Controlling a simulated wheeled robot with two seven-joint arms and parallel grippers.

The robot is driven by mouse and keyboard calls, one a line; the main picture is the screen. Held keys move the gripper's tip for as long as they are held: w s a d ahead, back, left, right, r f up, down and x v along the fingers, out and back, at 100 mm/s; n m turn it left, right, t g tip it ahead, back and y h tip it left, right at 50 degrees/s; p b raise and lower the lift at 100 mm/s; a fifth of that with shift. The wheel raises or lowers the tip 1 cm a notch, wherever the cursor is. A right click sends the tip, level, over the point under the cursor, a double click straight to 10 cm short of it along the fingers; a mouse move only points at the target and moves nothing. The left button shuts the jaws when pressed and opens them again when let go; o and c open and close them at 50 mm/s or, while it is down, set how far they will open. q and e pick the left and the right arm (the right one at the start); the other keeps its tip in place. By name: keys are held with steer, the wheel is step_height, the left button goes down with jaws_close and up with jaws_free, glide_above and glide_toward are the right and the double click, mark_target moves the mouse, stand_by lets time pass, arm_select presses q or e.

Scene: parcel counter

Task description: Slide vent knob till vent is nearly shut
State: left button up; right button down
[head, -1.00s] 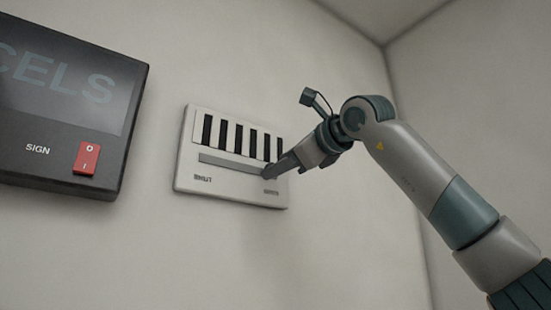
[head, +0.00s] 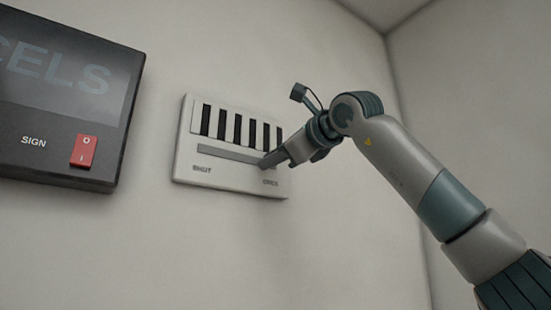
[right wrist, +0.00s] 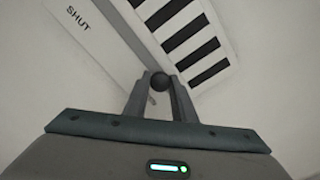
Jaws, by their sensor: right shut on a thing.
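The vent (head: 183,170) is a pale plate on the wall with several dark upright slots and a grey slider track below them. "SHUT" is printed under the track's left end, and another label, hard to read, under its right end. The slots show dark, so the vent stands open. My right gripper (head: 265,163) is at the right part of the track. In the right wrist view the dark round knob (right wrist: 160,81) sits between its fingertips, and the gripper (right wrist: 161,90) is shut on it. In the head view the fingers hide the knob. My left gripper is not in view.
A dark sign box (head: 60,100) with a red rocker switch (head: 84,150) labelled "SIGN" is on the wall left of the vent. Bare wall lies between them and below the vent. A room corner is at the right.

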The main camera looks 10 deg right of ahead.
steer(key=s+a, duration=0.1)
steer(key=a, duration=0.3)
steer(key=s+a+b, duration=0.1)
steer(key=s+a, duration=0.1)
steer(key=a, duration=0.1)
steer(key=s+a+b, duration=0.1)
steer(key=a, duration=0.3)
steer(key=shift+s+a, duration=0.35)
steer(key=shift+s, duration=0.05)
steer(key=shift+d, duration=0.15)
steer(key=c, duration=1.5)
jaws_free()
steer(key=shift+o, duration=0.2)
steer(key=shift+d, duration=0.1)
steer(key=b+v, duration=0.7)
steer(key=v, duration=1)
steer(key=shift+s+b, duration=0.2)
steer(key=shift+b, duration=0.1)
steer(key=shift+w+f, duration=0.1)
